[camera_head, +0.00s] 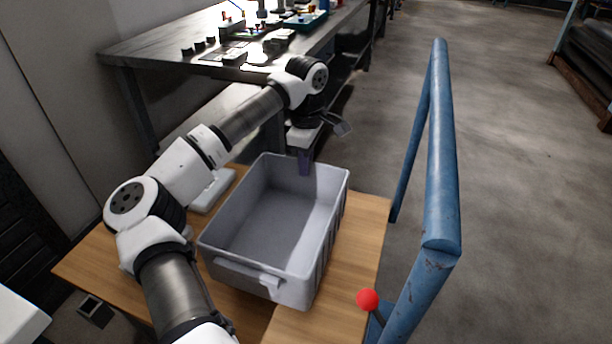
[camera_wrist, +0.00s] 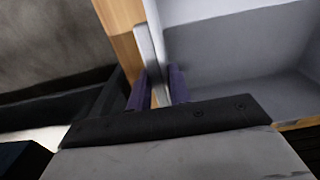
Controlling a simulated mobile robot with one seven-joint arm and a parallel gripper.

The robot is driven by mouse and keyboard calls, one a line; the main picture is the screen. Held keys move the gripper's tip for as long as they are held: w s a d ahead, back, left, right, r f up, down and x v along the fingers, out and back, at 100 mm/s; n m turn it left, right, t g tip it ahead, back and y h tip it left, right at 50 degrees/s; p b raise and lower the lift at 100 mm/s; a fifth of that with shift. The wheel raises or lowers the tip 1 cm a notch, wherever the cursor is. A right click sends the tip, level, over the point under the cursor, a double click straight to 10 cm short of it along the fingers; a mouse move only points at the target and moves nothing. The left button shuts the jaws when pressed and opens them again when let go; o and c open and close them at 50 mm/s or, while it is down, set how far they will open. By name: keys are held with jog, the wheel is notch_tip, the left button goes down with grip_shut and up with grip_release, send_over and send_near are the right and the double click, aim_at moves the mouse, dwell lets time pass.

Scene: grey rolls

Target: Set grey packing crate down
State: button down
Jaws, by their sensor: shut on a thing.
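The grey packing crate (camera_head: 283,221) is an open, empty-looking box over the wooden surface (camera_head: 352,245) in the head view. My gripper (camera_head: 305,160) is at its far wall, pointing down, with a purple finger showing inside the crate. In the wrist view, the two purple fingers of my gripper (camera_wrist: 157,88) are shut on the crate's rim (camera_wrist: 150,50), one on each side of the wall. The crate looks roughly level. I cannot tell whether its base touches the wood.
A blue metal rail (camera_head: 441,150) stands right of the wooden surface, with a red ball knob (camera_head: 367,300) near its foot. A workbench (camera_head: 150,48) with several small items stands behind. A white object (camera_head: 212,190) lies left of the crate. Open floor (camera_head: 510,180) is at right.

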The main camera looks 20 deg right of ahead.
jog(key=shift+f, duration=2)
jog(key=shift+f+b, duration=0.15)
jog(key=shift+b, duration=0.2)
jog(key=c, duration=1.3)
grip_release()
notch_tip(320, 180, up, 12)
jog(key=shift+r+p, duration=0.15)
jog(key=shift+p, duration=0.75)
